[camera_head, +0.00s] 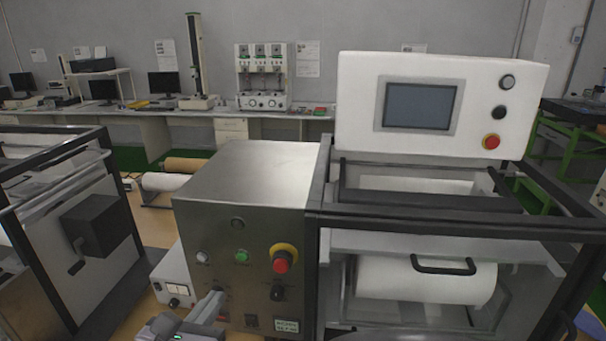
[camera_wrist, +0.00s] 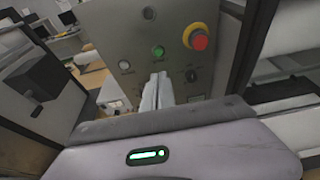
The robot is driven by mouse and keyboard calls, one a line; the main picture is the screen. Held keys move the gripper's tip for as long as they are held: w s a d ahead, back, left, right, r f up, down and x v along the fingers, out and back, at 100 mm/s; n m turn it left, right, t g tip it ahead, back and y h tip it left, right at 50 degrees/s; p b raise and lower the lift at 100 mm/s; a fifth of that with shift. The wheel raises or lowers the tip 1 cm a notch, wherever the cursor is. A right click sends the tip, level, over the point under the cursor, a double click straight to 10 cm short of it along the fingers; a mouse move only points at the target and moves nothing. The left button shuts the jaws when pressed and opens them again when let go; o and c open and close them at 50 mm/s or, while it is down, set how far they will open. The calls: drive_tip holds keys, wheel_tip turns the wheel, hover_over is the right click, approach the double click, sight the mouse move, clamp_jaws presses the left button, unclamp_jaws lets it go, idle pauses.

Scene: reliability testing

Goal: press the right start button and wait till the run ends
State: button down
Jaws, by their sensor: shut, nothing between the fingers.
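A steel control box (camera_head: 250,180) stands in the middle of the head view. Its front has a green button (camera_head: 242,256) with a pale button (camera_head: 203,257) to its left. A red mushroom button on a yellow ring (camera_head: 282,261) and a black knob (camera_head: 278,292) are to the right. My gripper (camera_head: 217,295) is shut and empty, in front of the panel and below the green button. In the wrist view, the shut fingertips (camera_wrist: 159,76) appear just below the green button (camera_wrist: 158,51). They look apart from it. I cannot read which button is labelled start.
A white unit (camera_head: 350,120) with a dark screen (camera_head: 420,105) and its own buttons stands at right, above a black-framed machine with a white roll (camera_head: 425,282). Another framed machine (camera_head: 90,240) is at left. A small white box (camera_head: 172,280) sits beside the steel box.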

drive_tip(key=b, duration=0.3)
approach(242, 257)
drive_tip(key=x, duration=0.2)
drive_tip(key=f+x, duration=0.1)
drive_tip(key=x, duration=0.2)
drive_tip(key=shift+a+f, duration=0.1)
drive_tip(key=shift+w, duration=0.75)
drive_tip(key=shift+w+r, duration=0.25)
drive_tip(key=shift+w, duration=0.35)
